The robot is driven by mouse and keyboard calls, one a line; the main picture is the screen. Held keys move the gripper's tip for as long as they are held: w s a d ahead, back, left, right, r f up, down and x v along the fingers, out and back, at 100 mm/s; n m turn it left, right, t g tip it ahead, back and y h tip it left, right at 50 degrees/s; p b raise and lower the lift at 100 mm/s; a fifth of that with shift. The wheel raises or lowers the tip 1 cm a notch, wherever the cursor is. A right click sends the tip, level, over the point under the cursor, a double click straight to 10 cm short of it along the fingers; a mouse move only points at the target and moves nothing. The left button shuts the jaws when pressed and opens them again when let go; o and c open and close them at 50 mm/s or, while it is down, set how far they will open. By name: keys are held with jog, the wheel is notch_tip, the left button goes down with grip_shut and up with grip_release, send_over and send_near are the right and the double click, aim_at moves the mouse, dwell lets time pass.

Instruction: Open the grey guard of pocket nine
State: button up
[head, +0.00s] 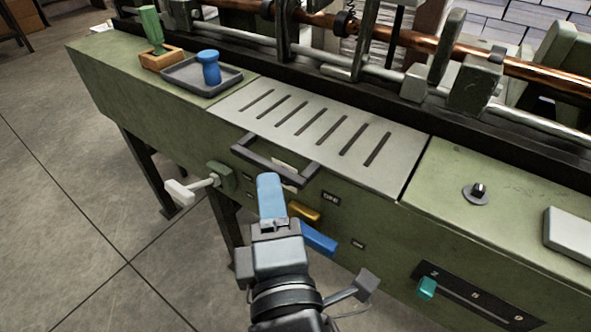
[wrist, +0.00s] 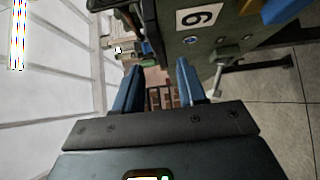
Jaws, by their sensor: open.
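The grey guard (head: 322,128) is a flat slotted plate lying level on the top of the green machine in the head view. A dark bar handle (head: 262,163) stands out at its front edge. A white label partly shows behind the handle; in the wrist view a white label (wrist: 197,17) bears a sideways 9 or 6. My gripper (head: 269,180) is just in front of and below the handle, in the picture overlapping the space under it. Its blue fingers (wrist: 156,78) are apart in the wrist view with nothing between them. Contact with the handle cannot be told.
A yellow lever (head: 304,211) and a blue lever (head: 319,239) are beside my gripper on the front panel. A white-handled crank (head: 181,191) juts out at left. A tray (head: 190,83) with a blue piece (head: 208,66) sits left of the guard. A teal slider knob (head: 427,288) is lower right.

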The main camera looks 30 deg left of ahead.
aim_at(267, 171)
jog(key=x, duration=0.7)
jog(key=shift+w, duration=0.15)
jog(key=shift+c, duration=0.4)
grip_shut()
